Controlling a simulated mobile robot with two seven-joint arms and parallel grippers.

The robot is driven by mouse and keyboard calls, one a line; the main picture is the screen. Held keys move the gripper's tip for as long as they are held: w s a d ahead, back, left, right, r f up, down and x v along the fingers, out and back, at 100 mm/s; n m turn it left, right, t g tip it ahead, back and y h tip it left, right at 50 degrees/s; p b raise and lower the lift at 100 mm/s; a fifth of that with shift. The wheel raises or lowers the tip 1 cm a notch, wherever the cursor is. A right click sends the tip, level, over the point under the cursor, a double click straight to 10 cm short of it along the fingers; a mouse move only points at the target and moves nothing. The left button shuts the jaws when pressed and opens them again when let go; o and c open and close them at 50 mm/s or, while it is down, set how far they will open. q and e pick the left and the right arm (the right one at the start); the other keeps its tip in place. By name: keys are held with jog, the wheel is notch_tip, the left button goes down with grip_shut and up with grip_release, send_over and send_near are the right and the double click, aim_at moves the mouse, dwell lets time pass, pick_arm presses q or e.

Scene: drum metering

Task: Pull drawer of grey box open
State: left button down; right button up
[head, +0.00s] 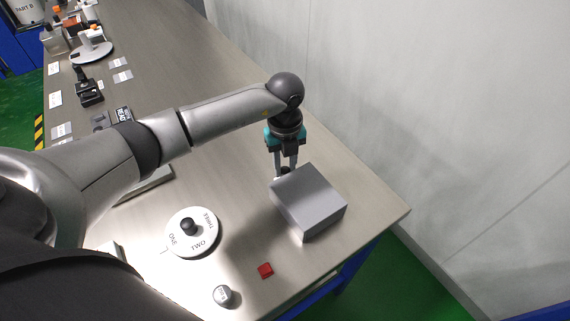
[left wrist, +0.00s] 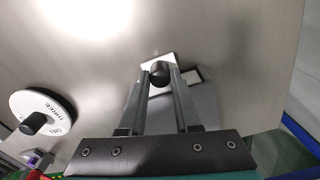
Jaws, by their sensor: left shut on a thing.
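The grey box (head: 308,200) sits near the table's right end. In the left wrist view the box (left wrist: 205,104) lies partly behind my fingers. A black knob (left wrist: 160,70) stands at its white drawer front (left wrist: 146,64). A pale, dark-edged strip shows between that front and the box body, so the drawer looks slightly out; how far is hard to tell. My left gripper (head: 286,168) points down at the box's far-left side, shut on the knob. In the wrist view my fingertips (left wrist: 160,74) are on either side of the knob. My right gripper is not in view.
A white dial (head: 194,232) with a black knob, a red block (head: 265,270) and a small round grey-topped piece (head: 222,295) lie near the box. A wall (head: 420,110) runs along the table's right side.

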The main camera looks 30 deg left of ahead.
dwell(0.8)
pick_arm(q)
jog(key=w+a+b, duration=0.1)
jog(key=a, duration=0.1)
jog(key=w+a+b, duration=0.1)
jog(key=w+a, duration=0.1)
jog(key=a, duration=0.1)
jog(key=w+a+b, duration=0.1)
jog(key=a+b, duration=0.1)
jog(key=shift+w+a+f, duration=0.1)
jog(key=shift+w+a, duration=0.05)
jog(key=shift+w, duration=0.05)
jog(key=shift+w+a, duration=0.3)
jog(key=shift+a, duration=0.25)
jog(key=c, duration=0.6)
grip_release()
notch_tip(320, 180, up, 16)
jog(key=shift+f+p, duration=0.2)
jog(key=shift+p, duration=0.85)
